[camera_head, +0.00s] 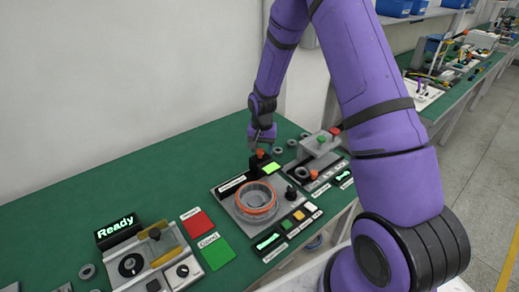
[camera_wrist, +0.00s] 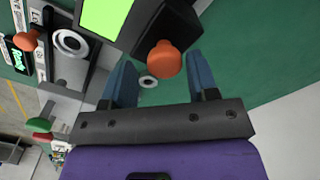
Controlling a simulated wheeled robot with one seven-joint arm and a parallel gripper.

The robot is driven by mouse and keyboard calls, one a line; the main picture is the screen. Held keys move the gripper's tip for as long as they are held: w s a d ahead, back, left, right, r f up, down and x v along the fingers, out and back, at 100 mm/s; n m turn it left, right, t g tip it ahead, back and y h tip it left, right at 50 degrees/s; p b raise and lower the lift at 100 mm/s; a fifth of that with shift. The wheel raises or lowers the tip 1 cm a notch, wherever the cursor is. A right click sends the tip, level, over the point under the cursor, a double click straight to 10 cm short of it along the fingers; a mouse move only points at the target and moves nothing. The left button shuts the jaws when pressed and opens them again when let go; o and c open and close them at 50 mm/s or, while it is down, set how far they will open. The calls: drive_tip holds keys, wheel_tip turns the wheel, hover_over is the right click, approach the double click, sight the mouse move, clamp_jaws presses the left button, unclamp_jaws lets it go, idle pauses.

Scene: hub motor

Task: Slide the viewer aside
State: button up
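The viewer looks to be the black block with a lit green screen (camera_head: 271,168) and an orange knob (camera_head: 260,154), behind the round motor part on the middle station. In the wrist view the black body (camera_wrist: 140,30), its green screen (camera_wrist: 103,14) and the orange knob (camera_wrist: 164,58) show at the top. My gripper (camera_head: 262,140) is just above the knob, pointing down. In the wrist view its two blue fingers (camera_wrist: 161,76) stand apart, with the knob appearing between them and a gap on each side. Whether they touch it cannot be told.
A grey ring with an orange winding (camera_head: 256,203) sits in the middle station. A grey device with green and red knobs (camera_head: 320,143) stands close right. Small rings (camera_head: 278,151) lie nearby. Red and green pads (camera_head: 216,252) and a "Ready" display (camera_head: 115,228) are left. Green table is free behind left.

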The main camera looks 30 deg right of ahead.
drive_tip(key=shift+a+r, duration=0.1)
drive_tip(key=shift+a, duration=0.05)
drive_tip(key=shift+r, duration=0.3)
wheel_tip(320, 180, up, 10)
idle(0.3)
idle(0.4)
